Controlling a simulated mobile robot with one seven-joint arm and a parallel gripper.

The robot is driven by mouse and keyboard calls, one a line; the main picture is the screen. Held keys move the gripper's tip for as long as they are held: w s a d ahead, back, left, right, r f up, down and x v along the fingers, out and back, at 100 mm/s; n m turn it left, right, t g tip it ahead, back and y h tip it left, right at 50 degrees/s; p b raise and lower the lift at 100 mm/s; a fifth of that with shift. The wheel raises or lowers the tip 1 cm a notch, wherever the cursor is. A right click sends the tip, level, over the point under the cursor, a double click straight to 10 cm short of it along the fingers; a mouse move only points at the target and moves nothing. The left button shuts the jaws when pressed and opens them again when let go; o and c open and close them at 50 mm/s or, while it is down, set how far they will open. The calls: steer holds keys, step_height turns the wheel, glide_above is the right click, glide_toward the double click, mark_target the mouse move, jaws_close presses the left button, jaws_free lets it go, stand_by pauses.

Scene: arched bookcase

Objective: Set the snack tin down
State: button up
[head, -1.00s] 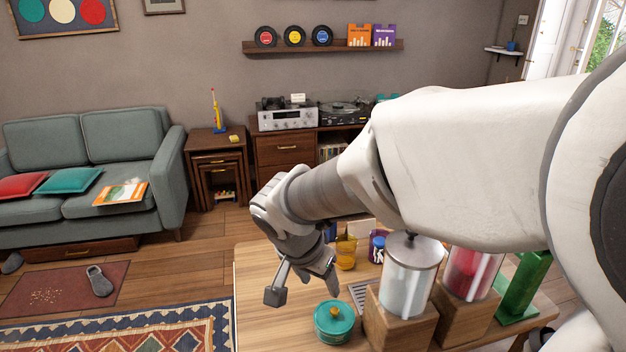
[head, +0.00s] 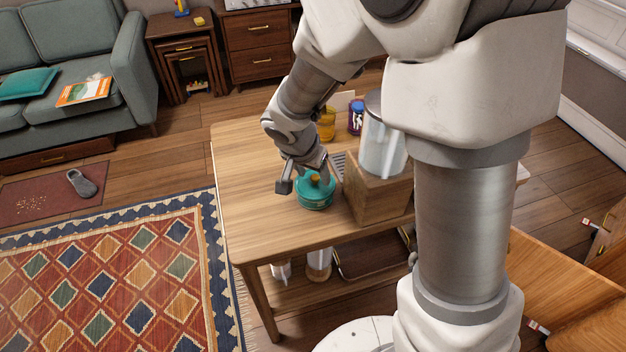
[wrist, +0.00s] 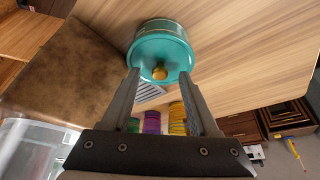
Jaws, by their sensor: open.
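The snack tin appears to be the round teal tin with a yellow knob on its lid. It stands upright on the wooden table (head: 250,160) in the head view (head: 317,198), beside a wooden block. It also shows at the top of the wrist view (wrist: 160,47). My gripper (head: 305,180) is open, just above and beside the tin. In the wrist view the fingertips (wrist: 160,78) lie either side of the knob, with a gap between them. I cannot tell whether either finger touches the tin. No object is held between the fingers.
A clear canister (head: 381,140) on a wooden block (head: 378,195) stands close to the tin's right. An amber cup (head: 326,124) and a purple jar (head: 356,117) stand behind. The table's left part is bare.

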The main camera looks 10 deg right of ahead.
steer(key=shift+f, duration=0.3)
jaws_close()
stand_by(1.2)
